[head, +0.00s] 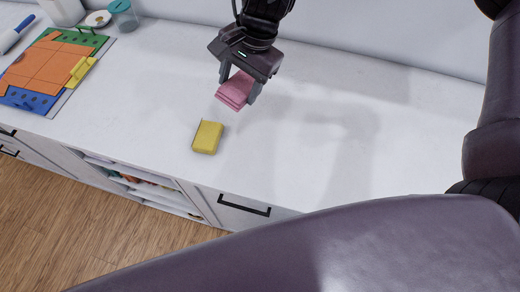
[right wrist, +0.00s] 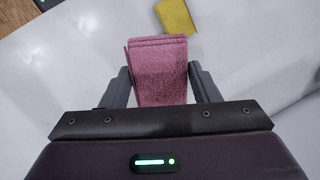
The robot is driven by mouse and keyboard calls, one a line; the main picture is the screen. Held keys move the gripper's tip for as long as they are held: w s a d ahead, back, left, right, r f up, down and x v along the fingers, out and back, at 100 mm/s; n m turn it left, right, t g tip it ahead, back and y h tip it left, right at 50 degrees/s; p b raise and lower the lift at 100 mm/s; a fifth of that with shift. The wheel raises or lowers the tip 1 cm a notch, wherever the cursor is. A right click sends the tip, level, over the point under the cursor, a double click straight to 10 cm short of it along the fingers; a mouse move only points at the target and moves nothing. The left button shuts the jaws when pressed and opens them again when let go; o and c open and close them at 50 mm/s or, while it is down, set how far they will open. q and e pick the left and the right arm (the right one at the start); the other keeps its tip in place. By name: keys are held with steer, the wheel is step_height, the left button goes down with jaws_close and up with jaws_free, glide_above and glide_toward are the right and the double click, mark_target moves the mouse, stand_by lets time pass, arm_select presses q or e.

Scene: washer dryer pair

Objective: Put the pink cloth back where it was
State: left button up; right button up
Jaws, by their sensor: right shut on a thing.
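The folded pink cloth (head: 235,91) is between the fingers of my right gripper (head: 239,84) in the head view. The right gripper is shut on it, pointing down over the white counter. In the right wrist view the pink cloth (right wrist: 160,70) stands out beyond the two dark fingers of the right gripper (right wrist: 162,85). Whether the cloth touches the counter is hard to tell. My left gripper is not in view.
A yellow sponge-like block (head: 208,137) lies on the white counter (head: 310,140), just in front of the cloth. A colourful board (head: 45,68) lies at the left, with jars (head: 123,15) behind it. The counter's right side is clear. A drawer handle (head: 244,206) is on the front.

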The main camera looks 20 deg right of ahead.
steer(key=s+d+r+n+h, duration=0.1)
steer(key=s+d+n+h, duration=0.2)
steer(key=s, duration=0.4)
glide_above(259, 157)
steer(key=shift+n+g, duration=0.3)
step_height(259, 157, down, 14)
steer(key=shift+a+f+p, duration=0.1)
steer(key=shift+p, duration=0.25)
steer(key=shift+f, duration=0.55)
step_height(259, 157, down, 3)
steer(key=shift+r, duration=0.1)
steer(key=shift+f, duration=0.35)
steer(key=o, duration=0.9)
step_height(259, 157, up, 12)
steer(key=shift+r+b, duration=0.1)
steer(key=shift+b, duration=0.35)
